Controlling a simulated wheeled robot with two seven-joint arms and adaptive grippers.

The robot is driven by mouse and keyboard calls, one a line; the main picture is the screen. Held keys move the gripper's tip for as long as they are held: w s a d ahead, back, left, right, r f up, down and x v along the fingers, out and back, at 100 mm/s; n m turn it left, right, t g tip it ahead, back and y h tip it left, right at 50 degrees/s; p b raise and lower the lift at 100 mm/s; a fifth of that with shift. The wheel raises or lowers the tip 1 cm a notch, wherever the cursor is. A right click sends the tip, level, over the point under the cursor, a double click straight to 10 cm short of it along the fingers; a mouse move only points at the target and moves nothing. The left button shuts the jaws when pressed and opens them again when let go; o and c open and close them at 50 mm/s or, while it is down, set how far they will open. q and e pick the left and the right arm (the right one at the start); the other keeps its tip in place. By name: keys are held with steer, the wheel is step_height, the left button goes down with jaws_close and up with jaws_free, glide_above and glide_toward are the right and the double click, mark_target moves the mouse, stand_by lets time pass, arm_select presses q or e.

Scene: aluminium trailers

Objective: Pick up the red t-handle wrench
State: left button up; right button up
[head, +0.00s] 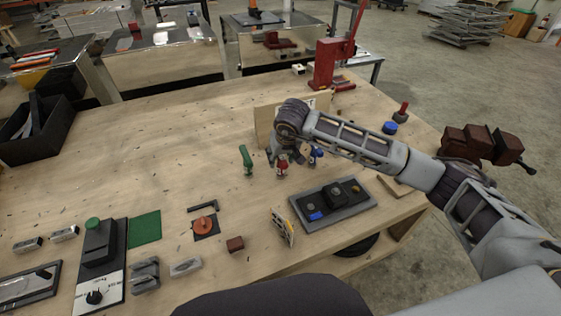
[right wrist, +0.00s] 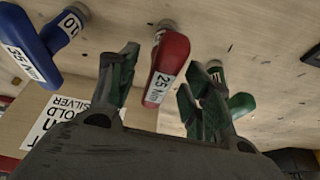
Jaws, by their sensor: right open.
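The red t-handle wrench (head: 282,168) stands on the wooden table, directly below my right gripper (head: 285,157). In the right wrist view the red handle (right wrist: 168,68), with a white label, lies in the gap between the two open fingers. The fingers look apart from it, and nothing is held. A blue t-handle wrench (head: 317,152) stands to its right in the head view, and a green one (head: 246,159) to its left. The green one (right wrist: 241,104) is beside one finger in the right wrist view. My left gripper does not show.
A tan board with a label (head: 263,124) stands just behind the wrenches. A dark plate with knobs (head: 372,203) lies in front right. A red press (head: 326,65) stands at the back. An orange round part (head: 204,224) lies front left. Table between is mostly clear.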

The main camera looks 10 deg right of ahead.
steer(key=shift+w+f, duration=0.2)
steer(key=shift+f, duration=0.3)
jaws_close()
